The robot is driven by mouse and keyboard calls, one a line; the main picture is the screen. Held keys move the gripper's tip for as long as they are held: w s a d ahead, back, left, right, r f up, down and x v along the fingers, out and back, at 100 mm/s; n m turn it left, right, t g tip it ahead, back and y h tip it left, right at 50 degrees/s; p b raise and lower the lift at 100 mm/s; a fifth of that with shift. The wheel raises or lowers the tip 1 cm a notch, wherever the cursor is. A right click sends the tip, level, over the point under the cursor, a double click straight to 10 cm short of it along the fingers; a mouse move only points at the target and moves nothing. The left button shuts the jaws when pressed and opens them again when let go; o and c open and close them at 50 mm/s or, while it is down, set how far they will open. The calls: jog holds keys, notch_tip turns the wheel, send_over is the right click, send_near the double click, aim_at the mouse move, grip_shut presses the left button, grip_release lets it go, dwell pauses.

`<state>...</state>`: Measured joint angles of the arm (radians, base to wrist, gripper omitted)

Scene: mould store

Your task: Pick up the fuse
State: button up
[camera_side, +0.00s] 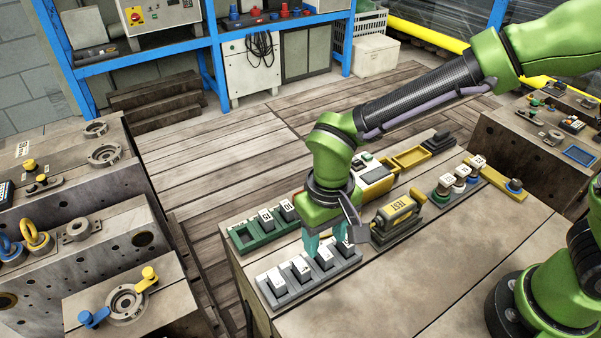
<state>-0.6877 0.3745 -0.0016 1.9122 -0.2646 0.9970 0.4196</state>
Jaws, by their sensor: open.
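Several dark fuse-like blocks with white labelled tops stand in a row in a grey rack (330,280) at the near left of the bench; I cannot tell which is the fuse. One block (277,281) is at the left end, with another (301,268) beside it. My gripper (326,250) points down over the right half of this rack, its teal fingers open. The fingers partly cover the blocks there. I cannot tell whether they touch one.
Behind stands a green rack (240,241) with similar labelled blocks. To the right are a yellow TEST device (398,210) and several round labelled pieces (461,175). A yellow tray (411,158) lies farther back. The front of the bench (410,290) is clear.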

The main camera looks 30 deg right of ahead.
aim_at(325, 252)
notch_tip(325, 252, down, 5)
jog(key=shift+w+d+r, duration=0.1)
jog(key=shift+d+r, duration=0.05)
jog(key=shift+r, duration=0.05)
grip_shut()
